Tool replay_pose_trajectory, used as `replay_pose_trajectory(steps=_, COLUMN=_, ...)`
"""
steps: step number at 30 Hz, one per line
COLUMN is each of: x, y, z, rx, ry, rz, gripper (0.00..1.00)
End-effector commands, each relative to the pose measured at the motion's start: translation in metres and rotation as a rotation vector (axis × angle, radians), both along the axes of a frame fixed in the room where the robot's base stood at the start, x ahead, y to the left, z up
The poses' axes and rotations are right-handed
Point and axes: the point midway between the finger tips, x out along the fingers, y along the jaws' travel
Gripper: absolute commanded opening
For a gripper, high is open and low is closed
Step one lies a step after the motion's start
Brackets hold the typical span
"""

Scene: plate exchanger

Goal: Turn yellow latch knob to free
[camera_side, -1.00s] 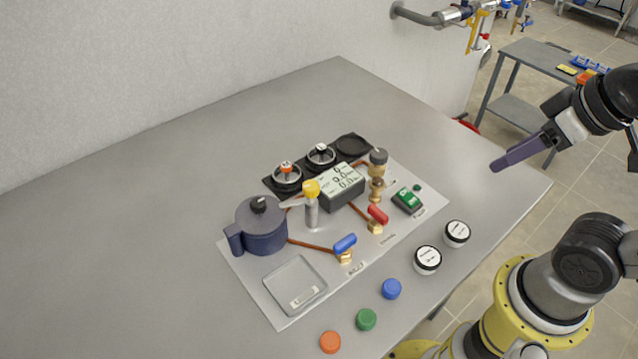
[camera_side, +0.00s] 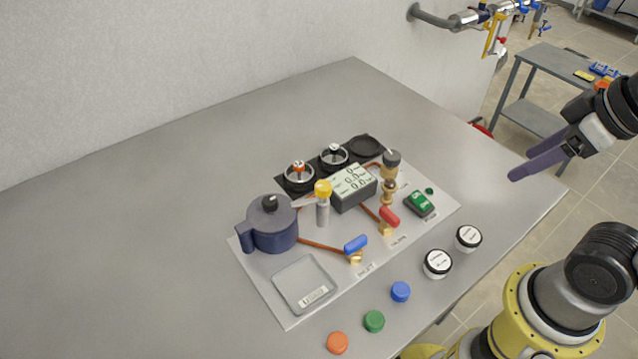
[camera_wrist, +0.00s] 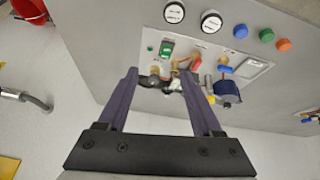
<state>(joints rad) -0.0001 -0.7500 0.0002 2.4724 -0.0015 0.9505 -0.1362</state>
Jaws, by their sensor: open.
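The yellow latch knob (camera_side: 323,188) sits on top of a grey post, with a light grey arm reaching left from it to the dark blue lidded pot (camera_side: 271,224). The knob shows small in the wrist view (camera_wrist: 211,99), beside the pot (camera_wrist: 227,90). My gripper (camera_side: 538,165) hangs in the air at the right, well away from the knob and above the table's right side. In the wrist view its two purple fingers (camera_wrist: 160,90) are spread with nothing held between them. The side view shows the fingers nearly overlapping.
The grey board (camera_side: 285,315) carries a display box (camera_side: 352,190), a blue-handled valve (camera_side: 355,244), a red-handled valve (camera_side: 389,217), a brass fitting (camera_side: 389,188) and a green switch (camera_side: 419,203). Several round caps and jars line the front. The table's left side (camera_side: 120,220) is clear.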

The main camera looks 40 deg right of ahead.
Motion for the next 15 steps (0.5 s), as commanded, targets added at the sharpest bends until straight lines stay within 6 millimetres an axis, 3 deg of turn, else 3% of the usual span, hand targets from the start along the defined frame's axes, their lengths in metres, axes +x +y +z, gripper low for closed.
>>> replay_pose_trajectory(steps=3, x=0.016, y=0.001, z=0.032, rx=-0.069, ry=0.002, rz=0.14, gripper=0.67)
replay_pose_trajectory(steps=8, x=0.05, y=0.012, z=0.068, rx=-0.147, ry=0.05, rz=0.356, gripper=0.67)
replay_pose_trajectory(steps=15, x=0.12, y=0.053, z=0.1, rx=-0.244, ry=0.145, rz=0.71, gripper=0.67)
